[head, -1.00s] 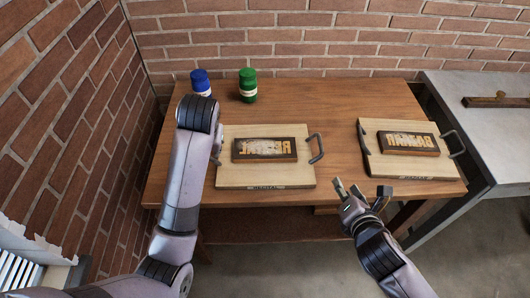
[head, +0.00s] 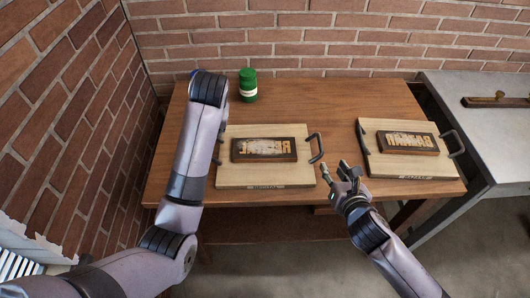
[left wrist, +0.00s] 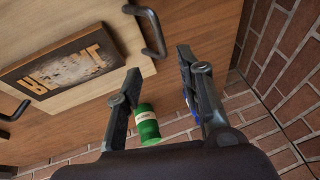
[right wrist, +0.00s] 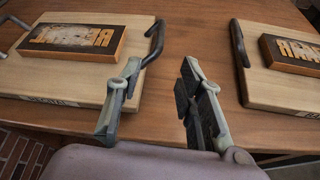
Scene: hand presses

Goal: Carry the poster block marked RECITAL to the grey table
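The left block (head: 264,149) has worn, reversed letters that seem to match RECITAL. It lies on a pale wooden board (head: 240,178) with a dark handle at each side, on the brown table. It also shows in the right wrist view (right wrist: 73,40). My right gripper (head: 338,168) is open and empty, just right of this board's right handle (head: 316,148). My left gripper is hidden by its arm in the head view. In the left wrist view my left gripper (left wrist: 160,62) is open and empty, above the table near a handle (left wrist: 147,32). The grey table (head: 465,88) stands at the right.
A second board (head: 420,172) with another lettered block (head: 408,143) lies at the table's right. A green jar (head: 248,86) stands at the back. A blue jar (left wrist: 190,98) shows partly behind a left finger. A wooden tool (head: 498,101) lies on the grey table.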

